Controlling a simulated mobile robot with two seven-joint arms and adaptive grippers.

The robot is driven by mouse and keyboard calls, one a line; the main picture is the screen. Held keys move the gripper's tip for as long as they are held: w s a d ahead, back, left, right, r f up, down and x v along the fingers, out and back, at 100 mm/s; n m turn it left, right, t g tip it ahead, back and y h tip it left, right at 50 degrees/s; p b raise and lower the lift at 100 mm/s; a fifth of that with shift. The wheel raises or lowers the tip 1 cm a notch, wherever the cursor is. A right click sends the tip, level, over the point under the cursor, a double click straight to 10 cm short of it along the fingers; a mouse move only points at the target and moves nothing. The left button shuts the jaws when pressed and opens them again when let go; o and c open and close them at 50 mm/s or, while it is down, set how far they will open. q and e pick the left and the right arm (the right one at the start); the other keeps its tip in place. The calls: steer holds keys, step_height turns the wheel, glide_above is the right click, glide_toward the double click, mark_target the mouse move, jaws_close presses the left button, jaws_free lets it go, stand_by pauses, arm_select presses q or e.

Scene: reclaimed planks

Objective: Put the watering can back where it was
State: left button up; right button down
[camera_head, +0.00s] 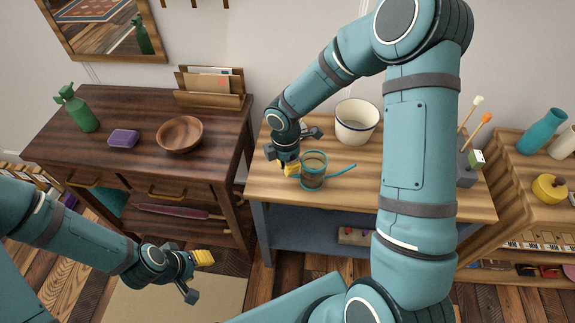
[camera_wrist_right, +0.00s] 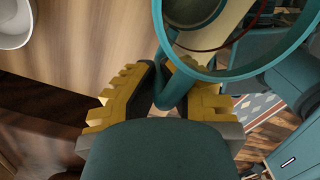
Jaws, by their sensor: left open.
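The teal watering can (camera_head: 313,178) is upright at the light wooden workbench (camera_head: 350,200), near its front left, with its spout pointing right. I cannot tell whether its base touches the top. My right gripper (camera_head: 291,169) is at the can's left side. In the right wrist view, the yellow fingers (camera_wrist_right: 163,88) are closed around the can's teal handle (camera_wrist_right: 176,88), and its rim (camera_wrist_right: 228,74) arches at the upper right. My left gripper (camera_head: 197,273) is open and empty, low in front of the dark desk.
A white pot (camera_head: 356,121) stands behind the can. A dark desk (camera_head: 80,150) holds a wooden bowl (camera_head: 180,133), a purple block (camera_head: 123,138), a green spray bottle (camera_head: 77,110) and a letter rack (camera_head: 212,88). A shelf with a teal vase (camera_head: 541,132) is at right.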

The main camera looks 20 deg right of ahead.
steer(key=c, duration=1.1)
jaws_free()
steer(key=shift+f, duration=0.1)
steer(key=shift+c, duration=0.2)
steer(key=r+p, duration=0.1)
steer(key=r, duration=0.5)
steer(key=r+p, duration=0.2)
steer(key=r, duration=0.4)
steer(key=shift+w+a, duration=0.2)
steer(key=s+a+f+m+t+y, duration=0.1)
steer(key=s+a+f+m+y, duration=0.1)
steer(key=s+a+f+m, duration=0.3)
steer(key=s+a+f+m+t+y, duration=0.1)
steer(key=s+a+f+m+y, duration=0.1)
steer(key=s+a+f+m, duration=0.4)
steer(key=s+f+m, duration=0.3)
steer(key=f+m, duration=0.4)
steer(key=m, duration=0.2)
steer(key=shift+s, duration=0.2)
